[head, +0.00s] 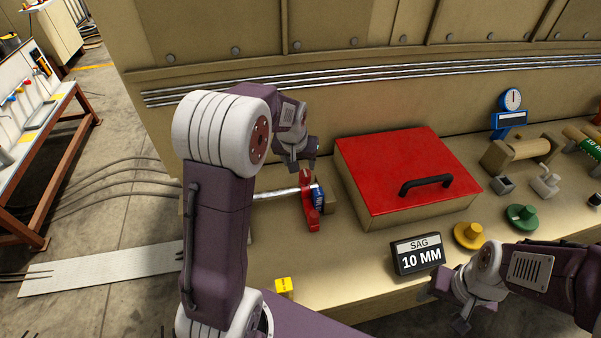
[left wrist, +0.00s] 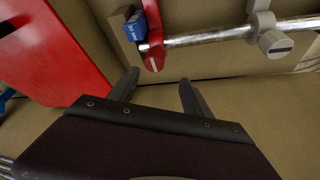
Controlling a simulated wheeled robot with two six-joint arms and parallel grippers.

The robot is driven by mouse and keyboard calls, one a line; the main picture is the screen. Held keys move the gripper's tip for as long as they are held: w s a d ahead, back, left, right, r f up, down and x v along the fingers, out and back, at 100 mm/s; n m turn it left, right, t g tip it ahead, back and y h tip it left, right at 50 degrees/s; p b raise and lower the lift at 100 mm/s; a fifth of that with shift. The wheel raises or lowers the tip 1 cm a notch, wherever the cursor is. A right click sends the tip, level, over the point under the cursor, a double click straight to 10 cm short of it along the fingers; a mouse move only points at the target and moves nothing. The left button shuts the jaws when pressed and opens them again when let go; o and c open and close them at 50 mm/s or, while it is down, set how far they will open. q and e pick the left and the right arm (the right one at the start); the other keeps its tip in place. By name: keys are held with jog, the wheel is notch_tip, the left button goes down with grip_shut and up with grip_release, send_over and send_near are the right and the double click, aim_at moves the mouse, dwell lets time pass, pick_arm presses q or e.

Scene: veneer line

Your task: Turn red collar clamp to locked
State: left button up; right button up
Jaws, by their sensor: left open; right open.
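The red collar clamp (head: 307,203) sits around a silver rod (head: 275,194) beside a blue labelled block (head: 319,196) on the bench. In the left wrist view the red clamp (left wrist: 153,45) hangs from the rod (left wrist: 215,34), with a pale slot line on its lower end. My left gripper (head: 303,167) is just above the clamp, its two fingers (left wrist: 158,90) apart and nothing between them; the clamp lies just beyond the tips, apart from them. My right gripper (head: 443,308) is open and empty at the bench's front edge.
A red-lidded box (head: 400,170) with a black handle stands right of the clamp. A SAG 10 MM sign (head: 418,256), a yellow knob (head: 468,235) and a green knob (head: 521,217) are further right. In the left wrist view a grey clamp (left wrist: 272,40) sits on the rod.

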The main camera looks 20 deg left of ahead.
aim_at(305, 173)
pick_arm(q)
jog(key=x, duration=0.2)
jog(key=p+x, duration=0.1)
jog(key=x, duration=0.5)
jog(key=shift+w+d, duration=0.1)
jog(key=shift+d, duration=0.25)
jog(key=shift+w+d+f, duration=0.15)
jog(key=shift+d+f, duration=0.15)
pick_arm(e)
jog(key=shift+d+r, duration=0.55)
jog(key=shift+d, duration=0.25)
pick_arm(q)
jog(key=shift+a, duration=0.1)
jog(key=c, duration=0.4)
grip_shut()
pick_arm(e)
jog(key=shift+a, duration=0.1)
